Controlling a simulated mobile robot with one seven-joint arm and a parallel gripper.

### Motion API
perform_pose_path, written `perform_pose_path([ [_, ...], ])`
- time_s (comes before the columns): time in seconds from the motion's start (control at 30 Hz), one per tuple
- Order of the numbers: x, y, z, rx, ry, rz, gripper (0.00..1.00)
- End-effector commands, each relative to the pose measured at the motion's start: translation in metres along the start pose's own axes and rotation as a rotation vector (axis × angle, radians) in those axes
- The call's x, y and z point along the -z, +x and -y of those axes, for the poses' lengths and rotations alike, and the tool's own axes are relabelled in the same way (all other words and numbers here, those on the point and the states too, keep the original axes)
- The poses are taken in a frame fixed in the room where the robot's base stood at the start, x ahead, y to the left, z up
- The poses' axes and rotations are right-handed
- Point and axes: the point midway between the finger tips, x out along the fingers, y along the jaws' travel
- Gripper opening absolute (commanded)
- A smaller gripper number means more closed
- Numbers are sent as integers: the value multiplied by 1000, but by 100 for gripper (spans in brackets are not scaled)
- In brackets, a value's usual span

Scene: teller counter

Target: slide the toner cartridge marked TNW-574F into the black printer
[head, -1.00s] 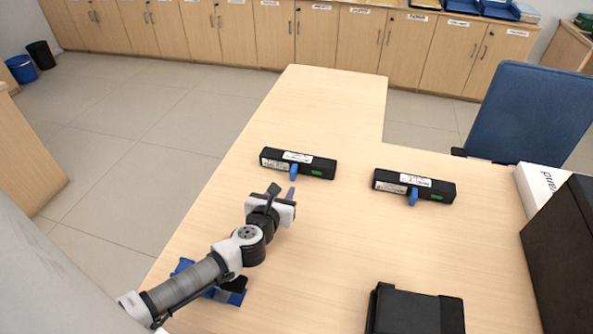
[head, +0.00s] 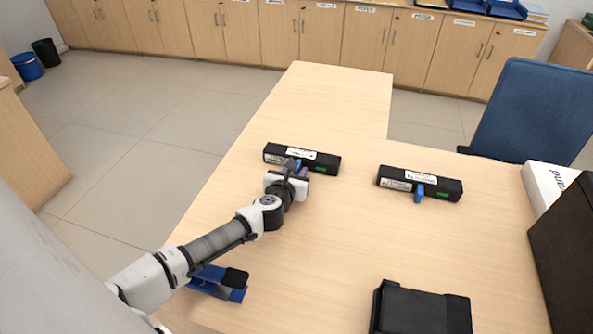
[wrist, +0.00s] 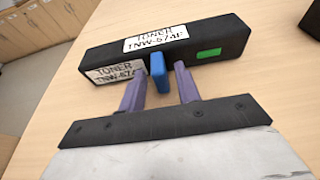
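A black toner cartridge (head: 325,163) with white labels, a green patch and a blue tab lies on the desk. In the wrist view the cartridge (wrist: 205,40) has a label that seems to read TNW-574F. My gripper (wrist: 160,80) is open, its purple fingertips on either side of the blue tab (wrist: 158,72), with small gaps showing. A second similar cartridge (head: 440,188) lies to the right, its label too small to read. A large black box (head: 565,250) at the right edge and a low black unit (head: 425,312) at the front are both in view; which is the printer I cannot tell.
A blue desk tool (head: 215,280) lies beneath my arm near the desk's left edge. A white box (head: 545,186) stands by the black box, with a blue chair (head: 530,110) behind the desk. The desk middle is clear.

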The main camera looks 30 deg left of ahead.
Motion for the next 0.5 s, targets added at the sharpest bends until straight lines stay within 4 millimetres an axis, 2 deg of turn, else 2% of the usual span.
perform_pose_path([
  [0.3, 0, 2, 0, 0, 0, 0, 32],
  [0.5, 0, 1, 0, 0, 0, 0, 19],
])
